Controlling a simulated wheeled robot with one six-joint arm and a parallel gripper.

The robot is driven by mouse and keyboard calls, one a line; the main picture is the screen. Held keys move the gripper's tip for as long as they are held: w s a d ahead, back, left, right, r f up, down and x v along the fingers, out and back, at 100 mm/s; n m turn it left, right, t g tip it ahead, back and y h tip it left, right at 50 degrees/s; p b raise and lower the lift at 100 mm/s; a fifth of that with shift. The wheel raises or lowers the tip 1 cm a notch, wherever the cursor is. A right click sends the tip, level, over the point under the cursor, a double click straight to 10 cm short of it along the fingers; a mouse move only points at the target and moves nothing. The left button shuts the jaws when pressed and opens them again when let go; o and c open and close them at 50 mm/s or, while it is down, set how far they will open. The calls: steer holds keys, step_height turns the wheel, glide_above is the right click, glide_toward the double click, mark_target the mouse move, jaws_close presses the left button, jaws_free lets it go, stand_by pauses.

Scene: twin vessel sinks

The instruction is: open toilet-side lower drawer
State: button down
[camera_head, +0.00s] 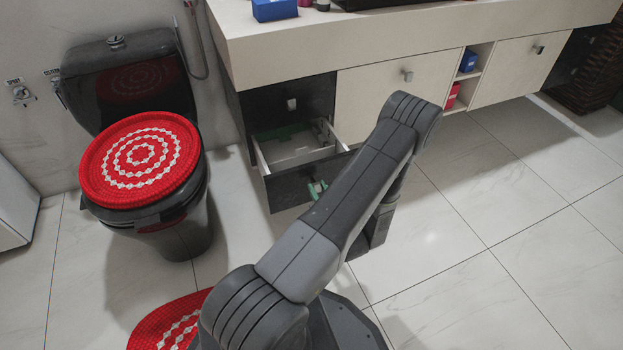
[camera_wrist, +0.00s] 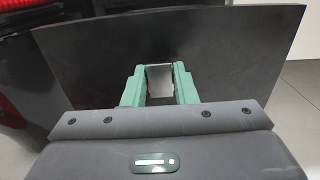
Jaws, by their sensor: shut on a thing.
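The toilet-side lower drawer (camera_head: 285,190) has a dark front and is pulled out of the cabinet beside the toilet. Its pale inside shows from above, with something green in it. My gripper (camera_head: 317,188) has green fingers and is at the drawer's front, partly hidden by my arm. In the wrist view my gripper (camera_wrist: 160,82) is shut on the small metal handle (camera_wrist: 160,74). The dark drawer front fills much of that view around the fingers.
The dark upper drawer (camera_head: 308,97) above is shut. The black toilet (camera_head: 183,232) with a red and white lid cover (camera_head: 140,160) stands at left. A red mat (camera_head: 165,318) lies on the floor.

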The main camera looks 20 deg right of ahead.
steer(key=s+b, duration=0.1)
steer(key=s, duration=1)
steer(key=shift+s+d, duration=0.2)
steer(key=shift+s, duration=0.1)
steer(key=c, duration=1.2)
jaws_free()
steer(key=shift+o, duration=0.2)
steer(key=s+p, duration=0.3)
steer(key=s, duration=1)
steer(key=shift+s+d, duration=0.25)
steer(key=shift+s, duration=0.15)
steer(key=w+b, duration=0.3)
steer(key=w, duration=1)
steer(key=shift+w+a, duration=0.25)
steer(key=shift+w, duration=0.15)
